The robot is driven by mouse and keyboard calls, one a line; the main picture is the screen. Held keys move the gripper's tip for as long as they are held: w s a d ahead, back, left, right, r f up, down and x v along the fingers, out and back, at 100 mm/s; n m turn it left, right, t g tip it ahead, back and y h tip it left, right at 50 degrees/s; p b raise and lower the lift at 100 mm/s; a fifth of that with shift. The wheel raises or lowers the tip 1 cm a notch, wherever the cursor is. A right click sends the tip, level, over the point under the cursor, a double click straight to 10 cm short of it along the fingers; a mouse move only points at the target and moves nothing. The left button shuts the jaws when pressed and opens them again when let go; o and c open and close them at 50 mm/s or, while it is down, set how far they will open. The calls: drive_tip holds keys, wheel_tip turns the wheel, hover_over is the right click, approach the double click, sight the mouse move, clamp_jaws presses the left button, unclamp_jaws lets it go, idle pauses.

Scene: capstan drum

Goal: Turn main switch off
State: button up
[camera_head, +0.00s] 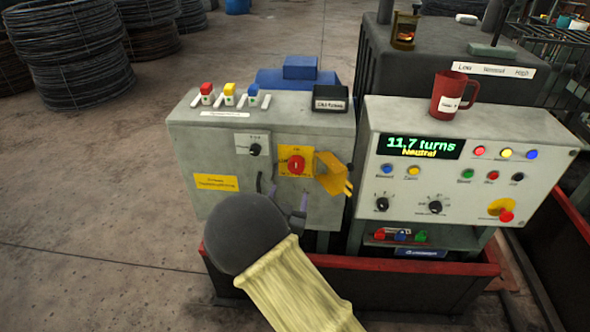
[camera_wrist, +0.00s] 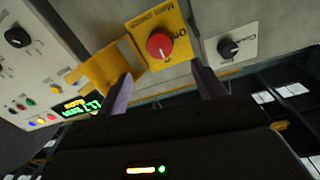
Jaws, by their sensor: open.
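The main switch is a red rotary knob (camera_head: 296,165) on a yellow plate, on the front of the left grey cabinet (camera_head: 205,150). In the wrist view the red knob (camera_wrist: 160,45) is seen close up, with its plate lettering upside down. My gripper (camera_head: 284,195) is just below and in front of the plate. In the wrist view my gripper (camera_wrist: 166,82) has its two purple fingers spread apart, empty, with the knob between and beyond them. No contact with the knob shows. My arm's dark round part hides the cabinet's lower front.
A yellow hinged piece (camera_head: 332,173) juts out right beside the plate. A small black selector (camera_head: 254,150) sits to its left. The right console (camera_head: 400,200) has a display reading 11.7 turns, Neutral, and several buttons. A red mug (camera_head: 453,95) stands on it.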

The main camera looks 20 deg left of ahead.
sight(295, 169)
drive_tip(key=w, duration=0.3)
drive_tip(key=w+a+p, duration=0.1)
drive_tip(key=w, duration=0.3)
drive_tip(key=w+a, duration=0.1)
drive_tip(key=w, duration=0.3)
drive_tip(key=c, duration=1)
